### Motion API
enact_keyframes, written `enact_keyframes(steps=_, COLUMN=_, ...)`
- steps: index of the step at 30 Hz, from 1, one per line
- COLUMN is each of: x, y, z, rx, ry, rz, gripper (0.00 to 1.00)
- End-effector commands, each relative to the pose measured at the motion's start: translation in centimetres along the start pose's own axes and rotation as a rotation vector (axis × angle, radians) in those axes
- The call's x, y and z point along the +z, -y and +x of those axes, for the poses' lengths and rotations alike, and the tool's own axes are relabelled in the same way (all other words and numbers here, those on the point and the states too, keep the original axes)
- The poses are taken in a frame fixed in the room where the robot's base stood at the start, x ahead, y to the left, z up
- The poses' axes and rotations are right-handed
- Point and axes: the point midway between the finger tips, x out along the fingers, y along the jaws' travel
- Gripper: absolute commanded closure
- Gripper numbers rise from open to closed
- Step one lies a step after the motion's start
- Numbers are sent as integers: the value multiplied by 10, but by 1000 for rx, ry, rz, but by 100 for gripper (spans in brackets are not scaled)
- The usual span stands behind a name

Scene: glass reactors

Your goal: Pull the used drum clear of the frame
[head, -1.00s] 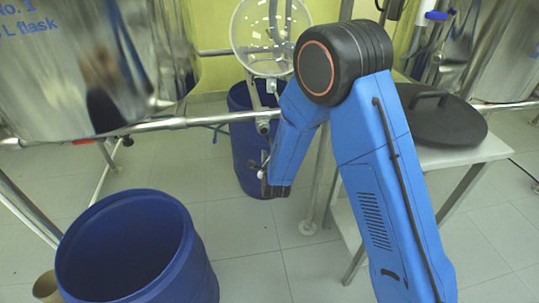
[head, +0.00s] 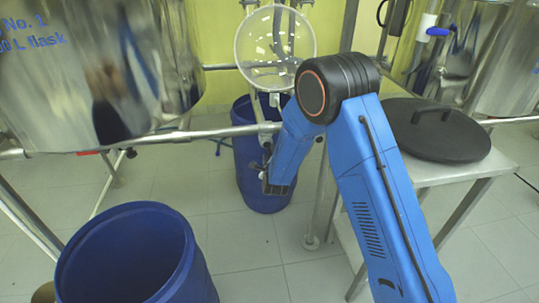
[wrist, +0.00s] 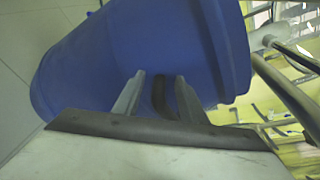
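The used drum is the blue drum (head: 262,187) on the floor at the back, under the glass vessel and the frame's rail. My arm hides part of its right side. In the wrist view its blue wall (wrist: 95,65) fills much of the picture. A dark curved handle (wrist: 158,95) shows against it. My gripper (wrist: 160,75) is close to the drum, its two fingers apart with the handle between them. A gap shows on the handle's left side, so it does not look clamped. In the head view the fingertips are hidden.
A second open blue drum (head: 135,255) stands at the front left. The steel frame rail (head: 190,134) crosses above the floor. A table (head: 420,170) with a black lid (head: 437,140) stands at the right. Tiled floor (head: 240,245) is clear between them.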

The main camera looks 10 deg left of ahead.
Motion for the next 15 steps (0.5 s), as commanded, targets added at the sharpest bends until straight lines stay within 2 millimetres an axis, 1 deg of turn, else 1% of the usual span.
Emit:
enact_keyframes(steps=1, x=0, y=0, z=0, rx=0, ry=0, rz=0, gripper=62)
enact_keyframes(steps=2, x=0, y=0, z=0, rx=0, ry=0, rz=0, gripper=67)
enact_keyframes(steps=3, x=0, y=0, z=0, rx=0, ry=0, rz=0, gripper=76)
enact_keyframes(steps=5, x=0, y=0, z=0, rx=0, ry=0, rz=0, gripper=91)
enact_keyframes(steps=6, x=0, y=0, z=0, rx=0, ry=0, rz=0, gripper=100)
enact_keyframes(steps=15, x=0, y=0, z=0, rx=1, ry=0, rz=0, gripper=100)
